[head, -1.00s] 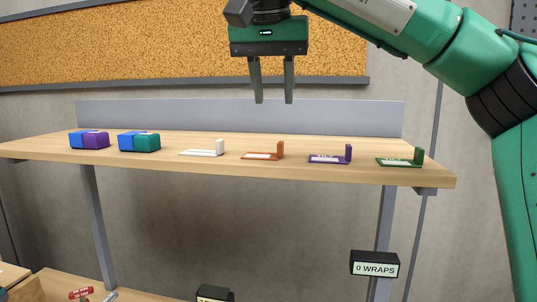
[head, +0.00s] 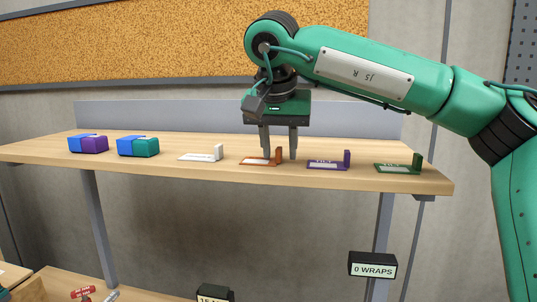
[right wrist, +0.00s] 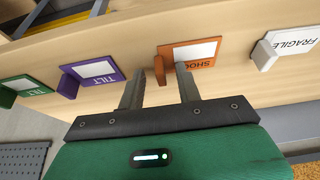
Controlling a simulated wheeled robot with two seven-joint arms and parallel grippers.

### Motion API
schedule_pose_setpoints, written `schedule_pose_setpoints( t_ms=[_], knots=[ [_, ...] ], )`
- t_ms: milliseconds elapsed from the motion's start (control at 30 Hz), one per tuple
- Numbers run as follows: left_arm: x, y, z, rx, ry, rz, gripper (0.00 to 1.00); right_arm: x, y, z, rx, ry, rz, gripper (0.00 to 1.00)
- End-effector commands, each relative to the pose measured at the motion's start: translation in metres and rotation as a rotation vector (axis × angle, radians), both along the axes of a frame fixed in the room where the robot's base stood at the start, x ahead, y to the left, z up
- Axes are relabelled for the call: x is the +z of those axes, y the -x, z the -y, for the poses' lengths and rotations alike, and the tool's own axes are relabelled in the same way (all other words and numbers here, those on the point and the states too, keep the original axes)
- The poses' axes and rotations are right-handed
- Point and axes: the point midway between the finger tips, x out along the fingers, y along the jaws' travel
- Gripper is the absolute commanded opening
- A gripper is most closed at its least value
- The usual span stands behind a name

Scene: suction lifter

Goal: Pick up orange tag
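The orange tag (head: 260,161) lies on the wooden shelf, its small orange upright tab (head: 279,155) at its right end. My right gripper (head: 279,154) is open, pointing down over the tag, with its two fingers on either side of the tab in the head view. In the right wrist view the orange tag (right wrist: 190,53) lies just beyond the open fingertips (right wrist: 160,80), its tab near them. Whether the fingers touch the tab cannot be told. My left gripper is not in view.
A white tag (head: 200,156) lies left of the orange one. A purple tag (head: 328,163) and a green tag (head: 400,168) lie to the right. Blue-purple (head: 88,143) and blue-teal (head: 138,146) blocks sit at the left. A backboard (head: 170,115) rises behind the shelf (head: 60,152).

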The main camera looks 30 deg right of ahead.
Motion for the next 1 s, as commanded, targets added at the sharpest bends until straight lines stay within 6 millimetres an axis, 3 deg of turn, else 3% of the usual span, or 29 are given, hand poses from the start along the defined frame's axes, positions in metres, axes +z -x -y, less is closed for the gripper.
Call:
schedule_pose_setpoints(
  t_ms=[133, 300, 767, 1000],
  knots=[
    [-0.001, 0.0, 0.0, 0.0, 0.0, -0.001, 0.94, 0.0, 0.0, 0.0, 0.0, 0.0, 0.0, 0.33],
    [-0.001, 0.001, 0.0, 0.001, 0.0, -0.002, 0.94, 0.0, 0.0, 0.0, 0.0, 0.0, 0.0, 0.0],
    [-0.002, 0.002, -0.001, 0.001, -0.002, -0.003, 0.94, 0.004, 0.0, 0.0, -0.001, 0.0, 0.001, 0.0],
    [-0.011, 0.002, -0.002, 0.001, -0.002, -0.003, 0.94, 0.032, 0.0, -0.001, -0.001, -0.001, 0.002, 0.0]
  ],
)
